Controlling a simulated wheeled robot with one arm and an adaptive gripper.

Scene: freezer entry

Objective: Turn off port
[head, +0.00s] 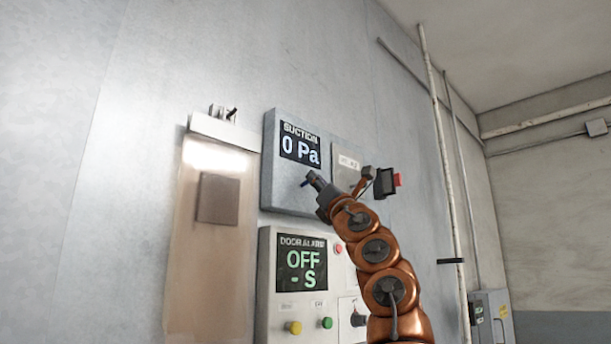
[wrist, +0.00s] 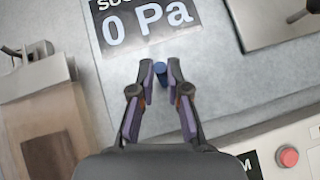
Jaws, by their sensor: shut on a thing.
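The grey suction panel (head: 283,180) is on the wall, and its display (head: 300,147) reads "SUCTION 0 Pa". Below the display, a small blue part (wrist: 160,67), perhaps the port's knob, sits at the panel face. My gripper (head: 312,181) reaches the panel from the lower right. In the wrist view my gripper (wrist: 160,77) has its two fingertips on either side of the blue part, shut on it. The fingers hide part of it, and its turn angle cannot be told.
Below is a door alarm panel (head: 264,310) reading "OFF - S", with yellow and green buttons and a red button (wrist: 288,157). A hanging clipboard-like board (head: 190,270) is at left. A grey plate (head: 347,163) is right of the display. Pipes run along the wall at right.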

